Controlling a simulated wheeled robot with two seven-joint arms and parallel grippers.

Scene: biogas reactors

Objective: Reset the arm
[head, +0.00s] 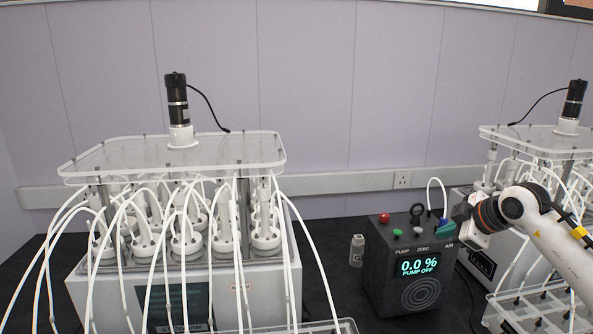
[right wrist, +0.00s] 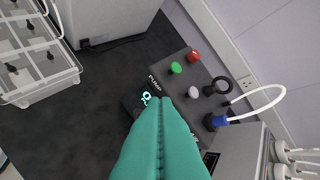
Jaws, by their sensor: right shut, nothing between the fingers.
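My right arm comes in from the right in the head view. Its gripper (head: 445,229) has teal fingers and hangs over the right side of the dark pump box (head: 376,283). In the right wrist view the teal fingers (right wrist: 166,102) lie pressed together with nothing between them. Their tips overlap part of the box top in that view; I cannot tell the height above it. The box display reads 0.0 % and PUMP OFF. My left gripper is not in view.
A reactor bath with white tubes (head: 240,293) stands at left, another (head: 483,264) at right behind my arm. A small grey bottle (head: 357,250) stands left of the pump box. Red (right wrist: 193,55), green (right wrist: 176,68) and white (right wrist: 193,92) buttons sit on the box top.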

